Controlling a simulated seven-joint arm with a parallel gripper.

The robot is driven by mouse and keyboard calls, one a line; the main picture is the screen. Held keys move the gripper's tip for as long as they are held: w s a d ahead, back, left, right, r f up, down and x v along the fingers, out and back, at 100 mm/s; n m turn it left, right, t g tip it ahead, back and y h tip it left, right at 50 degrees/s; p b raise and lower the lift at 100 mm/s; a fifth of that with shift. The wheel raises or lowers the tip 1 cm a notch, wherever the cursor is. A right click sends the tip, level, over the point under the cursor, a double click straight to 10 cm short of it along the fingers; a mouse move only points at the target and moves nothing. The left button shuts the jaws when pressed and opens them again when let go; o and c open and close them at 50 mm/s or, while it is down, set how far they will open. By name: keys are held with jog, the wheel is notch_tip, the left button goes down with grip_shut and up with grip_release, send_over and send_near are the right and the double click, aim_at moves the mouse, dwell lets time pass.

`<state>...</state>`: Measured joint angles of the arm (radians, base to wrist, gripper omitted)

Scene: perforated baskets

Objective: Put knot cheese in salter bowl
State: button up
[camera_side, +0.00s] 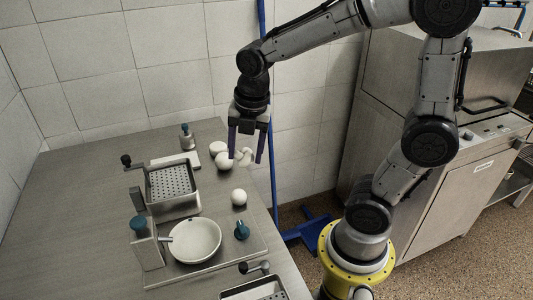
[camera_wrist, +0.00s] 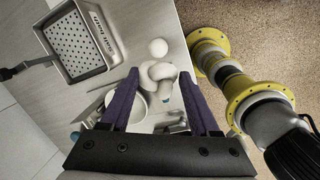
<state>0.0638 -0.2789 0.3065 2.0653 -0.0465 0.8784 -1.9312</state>
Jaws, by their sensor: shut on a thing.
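My gripper (camera_side: 245,158) hangs above the table's far right edge, its two purple fingers pointing down. Between them is a white, knotted-looking cheese (camera_side: 243,154), held in the air. In the wrist view the knot cheese (camera_wrist: 160,71) lies between the fingertips (camera_wrist: 159,75). The round white bowl (camera_side: 194,241) sits at the front of the table, beside an upright metal block with a teal knob. The bowl is apart from the gripper, lower and toward the front. In the wrist view the bowl is partly hidden behind the left finger.
A perforated metal basket (camera_side: 172,184) with a handle stands behind the bowl. Another basket (camera_side: 254,289) is cut off at the front. A white ball (camera_side: 239,197) and a teal-topped item (camera_side: 242,231) lie near the right edge. The left table is clear.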

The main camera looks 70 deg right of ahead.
jog(key=w+a+n, duration=0.3)
jog(key=w+a, duration=0.2)
jog(key=a, duration=0.4)
jog(key=n+y, duration=0.1)
jog(key=n, duration=0.1)
send_over(195, 244)
notch_tip(195, 244, down, 3)
jog(key=shift+s+d+f, duration=0.1)
jog(key=shift+s+f, duration=0.05)
jog(key=shift+f, duration=1.95)
jog(key=shift+s+f, duration=0.15)
jog(key=shift+f, duration=1.95)
jog(key=shift+f, duration=0.55)
jog(key=o, duration=1.4)
jog(key=shift+o, duration=0.2)
jog(key=shift+w+a+r, duration=0.1)
jog(key=shift+w+r, duration=0.05)
jog(key=shift+r, duration=0.85)
jog(key=shift+w+a+r, duration=0.1)
jog(key=shift+r, duration=0.85)
jog(key=r, duration=0.4)
jog(key=shift+s+d, duration=0.15)
jog(key=shift+s, duration=0.1)
